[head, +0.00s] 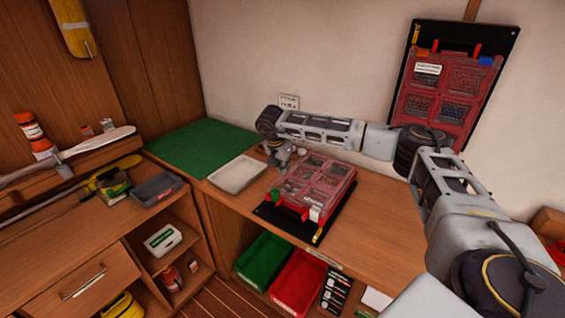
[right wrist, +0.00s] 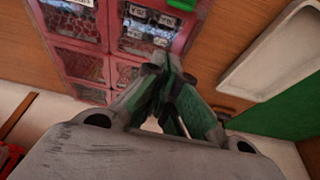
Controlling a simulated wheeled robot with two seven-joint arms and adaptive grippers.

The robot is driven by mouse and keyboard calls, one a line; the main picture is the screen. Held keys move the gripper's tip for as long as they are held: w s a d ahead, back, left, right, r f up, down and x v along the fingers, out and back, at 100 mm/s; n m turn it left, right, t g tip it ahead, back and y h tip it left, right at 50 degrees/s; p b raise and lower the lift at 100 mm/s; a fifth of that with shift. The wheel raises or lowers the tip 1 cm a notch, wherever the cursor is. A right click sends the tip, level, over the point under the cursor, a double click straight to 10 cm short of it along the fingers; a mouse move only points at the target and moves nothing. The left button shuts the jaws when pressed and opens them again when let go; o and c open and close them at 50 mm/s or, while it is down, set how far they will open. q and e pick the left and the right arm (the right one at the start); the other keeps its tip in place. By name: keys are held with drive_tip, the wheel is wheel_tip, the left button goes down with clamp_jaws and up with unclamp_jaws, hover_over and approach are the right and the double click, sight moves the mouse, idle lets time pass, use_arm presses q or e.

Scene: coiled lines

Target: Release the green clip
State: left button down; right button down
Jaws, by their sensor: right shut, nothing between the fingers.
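A red case (head: 322,180) with clear-lidded compartments lies on a black board (head: 290,222) on the wooden bench. The green clip (head: 275,196) is at the case's near left corner. It also shows as a green patch at the top of the right wrist view (right wrist: 182,4). I cannot tell whether it is fastened. My right gripper (head: 281,168) is above the case's left edge. In the right wrist view its fingertips (right wrist: 168,62) are together with nothing between them, apart from the clip. My left gripper is out of view.
A white tray (head: 237,174) and a green mat (head: 190,147) lie left of the case. A similar red case (head: 437,108) hangs on a black wall board. Green (head: 262,262) and red (head: 298,284) bins sit below the bench. Bench space right of the case is clear.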

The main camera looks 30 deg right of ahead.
sight(275, 193)
drive_tip(key=x, duration=0.5)
drive_tip(key=shift+d+f+p, duration=0.1)
drive_tip(key=shift+f+p, duration=0.25)
drive_tip(key=shift+p, duration=0.05)
drive_tip(key=shift+s+a+r+p, duration=0.1)
drive_tip(key=shift+s+a+p, duration=0.2)
drive_tip(key=shift+a, duration=0.4)
drive_tip(key=shift+s+a+r+p, duration=0.1)
drive_tip(key=shift+s+a+p, duration=0.15)
drive_tip(key=shift+a, duration=0.5)
drive_tip(key=shift+s+a+f, duration=0.15)
drive_tip(key=shift+s+a, duration=0.05)
drive_tip(key=shift+a, duration=0.2)
drive_tip(key=shift+s+a+r, duration=0.2)
drive_tip(key=shift+a, duration=0.5)
drive_tip(key=shift+s+a+r, duration=0.2)
drive_tip(key=shift+s+a, duration=0.2)
drive_tip(key=shift+a, duration=0.4)
drive_tip(key=shift+s+a+f, duration=0.1)
drive_tip(key=shift+s+a, duration=0.1)
drive_tip(key=shift+a, duration=0.25)
drive_tip(key=shift+s+a, duration=0.2)
drive_tip(key=shift+a, duration=0.3)
drive_tip(key=shift+s+a+f+b, duration=0.15)
drive_tip(key=shift+s+a+b, duration=0.1)
drive_tip(key=shift+a+b, duration=0.25)
drive_tip(key=shift+s+a+f+b, duration=0.2)
drive_tip(key=shift+a+b, duration=0.2)
drive_tip(key=shift+a, duration=0.25)
